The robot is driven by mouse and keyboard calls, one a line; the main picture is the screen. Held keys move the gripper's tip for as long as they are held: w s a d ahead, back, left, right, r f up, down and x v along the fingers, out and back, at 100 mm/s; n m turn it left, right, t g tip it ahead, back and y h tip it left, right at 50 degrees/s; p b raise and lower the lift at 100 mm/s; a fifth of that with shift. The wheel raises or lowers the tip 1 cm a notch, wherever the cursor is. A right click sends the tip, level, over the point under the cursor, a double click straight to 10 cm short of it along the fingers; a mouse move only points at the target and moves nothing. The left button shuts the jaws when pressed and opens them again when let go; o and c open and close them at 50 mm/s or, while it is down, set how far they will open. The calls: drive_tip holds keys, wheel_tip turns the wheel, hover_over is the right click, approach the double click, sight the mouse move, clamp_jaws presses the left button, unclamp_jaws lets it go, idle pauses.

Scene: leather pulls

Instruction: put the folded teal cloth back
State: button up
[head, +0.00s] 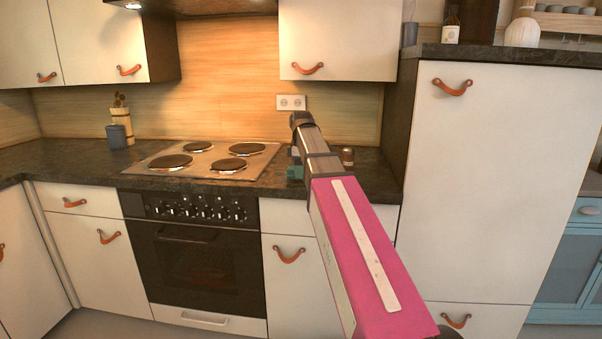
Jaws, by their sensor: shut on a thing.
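The folded teal cloth (295,173) shows as a small teal patch at the right end of the dark counter, just left of my arm. My gripper (295,162) points down there and is shut on the cloth. My wrist and forearm hide most of the fingers and the cloth's right side. I cannot tell whether the cloth touches the counter or hangs just above it.
A small jar (348,157) stands right of my wrist on the counter (376,178). The hob (205,160) with several black plates lies to the left. A dark cup (116,136) and utensil holder stand farther left. A tall cabinet (490,190) borders the right.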

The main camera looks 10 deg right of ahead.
drive_tip(key=shift+f, duration=0.55)
drive_tip(key=o, duration=0.9)
drive_tip(key=shift+f, duration=0.1)
drive_tip(key=shift+c, duration=0.2)
wheel_tip(320, 180, up, 12)
